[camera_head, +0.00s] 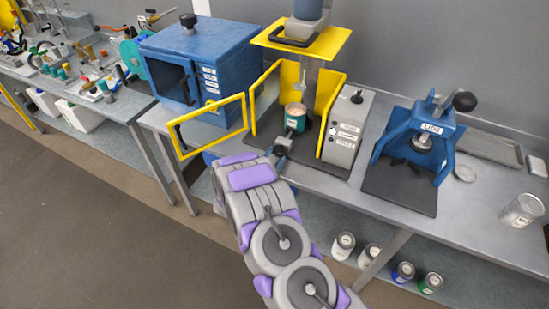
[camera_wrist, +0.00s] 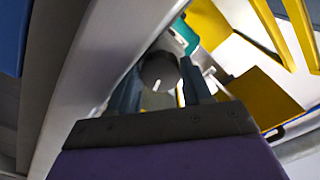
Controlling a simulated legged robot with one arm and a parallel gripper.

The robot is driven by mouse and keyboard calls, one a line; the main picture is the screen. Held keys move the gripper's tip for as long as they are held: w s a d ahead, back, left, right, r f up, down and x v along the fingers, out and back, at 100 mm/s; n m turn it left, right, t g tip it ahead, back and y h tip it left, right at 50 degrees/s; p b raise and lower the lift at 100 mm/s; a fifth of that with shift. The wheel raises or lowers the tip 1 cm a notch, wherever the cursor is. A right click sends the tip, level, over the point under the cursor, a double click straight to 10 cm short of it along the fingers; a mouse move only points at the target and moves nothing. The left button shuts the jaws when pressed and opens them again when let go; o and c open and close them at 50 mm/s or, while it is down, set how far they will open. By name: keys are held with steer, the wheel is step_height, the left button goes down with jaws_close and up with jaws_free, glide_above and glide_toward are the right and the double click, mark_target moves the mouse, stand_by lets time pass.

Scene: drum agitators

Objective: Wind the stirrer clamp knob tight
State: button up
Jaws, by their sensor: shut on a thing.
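The stirrer station has yellow guard panels (camera_head: 328,100) around a teal can (camera_head: 294,125) with an open top. A stirrer shaft (camera_head: 303,78) stands above the can. My gripper (camera_head: 283,144) reaches in at the open front, just below the can. In the wrist view, a dark round clamp knob (camera_wrist: 159,70) sits between the two fingers, and my gripper (camera_wrist: 162,84) is shut on it. The teal can shows in part behind the knob (camera_wrist: 184,32). The knob is hidden in the head view, and how tight it is cannot be seen.
A yellow-framed door (camera_head: 210,128) stands open to the left, in front of a blue cabinet (camera_head: 205,50). A grey control box (camera_head: 347,128) stands close on the right, then a blue press (camera_head: 418,138).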

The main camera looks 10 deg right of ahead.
mark_target(275, 151)
steer(key=shift+a, duration=0.1)
steer(key=o, duration=1)
steer(key=shift+o, duration=0.2)
steer(key=shift+s+f, duration=0.1)
steer(key=shift+r, duration=0.35)
steer(key=r, duration=0.2)
steer(key=r+p, duration=0.1)
steer(key=shift+s+r, duration=0.1)
steer(key=shift+s, duration=0.15)
steer(key=s+r, duration=0.1)
steer(key=s, duration=1.4)
steer(key=shift+r+p, duration=0.15)
steer(key=shift+p, duration=0.3)
